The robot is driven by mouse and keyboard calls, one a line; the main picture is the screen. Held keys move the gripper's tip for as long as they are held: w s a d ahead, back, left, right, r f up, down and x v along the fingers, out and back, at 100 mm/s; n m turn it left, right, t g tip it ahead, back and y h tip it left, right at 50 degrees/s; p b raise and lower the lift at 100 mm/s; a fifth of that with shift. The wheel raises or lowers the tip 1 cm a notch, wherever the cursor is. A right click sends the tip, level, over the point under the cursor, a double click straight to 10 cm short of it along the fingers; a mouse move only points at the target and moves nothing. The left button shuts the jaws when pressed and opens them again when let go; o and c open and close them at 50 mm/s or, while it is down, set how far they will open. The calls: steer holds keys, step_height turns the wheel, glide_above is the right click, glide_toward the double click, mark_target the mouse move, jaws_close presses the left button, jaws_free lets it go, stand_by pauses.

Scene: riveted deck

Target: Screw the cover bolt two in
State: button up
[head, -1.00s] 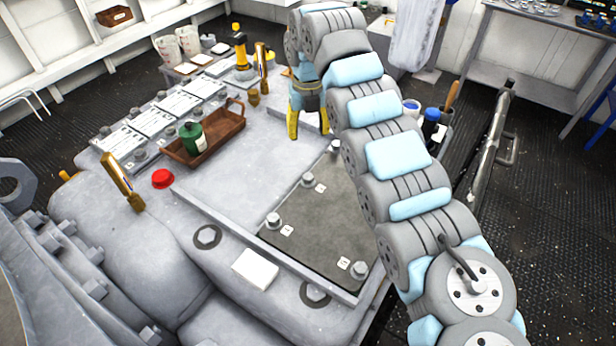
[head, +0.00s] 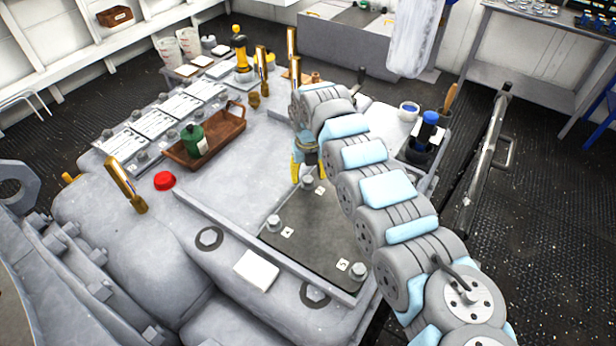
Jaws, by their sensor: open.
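The dark cover plate (head: 318,237) lies on the grey housing with small numbered white tags beside its bolts. One bolt (head: 274,222) stands at its left corner, one (head: 358,270) at its near right corner, and one (head: 307,183) on its upper left edge. The numbers are too small for me to read surely. My gripper (head: 308,172), with yellow fingers, is open and points down close to the upper left bolt. Its fingers are partly hidden by my arm, and I cannot tell whether they touch the bolt. My arm covers the plate's far right part.
A brown wooden tray (head: 222,140) with a green bottle (head: 193,141) stands left of the plate. A red button (head: 165,181) and upright brass-coloured handles (head: 126,184) are further left. A pale block (head: 256,270) lies in front. A raised rail (head: 240,234) borders the plate.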

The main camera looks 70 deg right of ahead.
steer(key=shift+f, duration=0.85)
jaws_close()
steer(key=shift+r+m+p, duration=0.1)
steer(key=shift+m+p, duration=0.25)
steer(key=shift+m, duration=0.05)
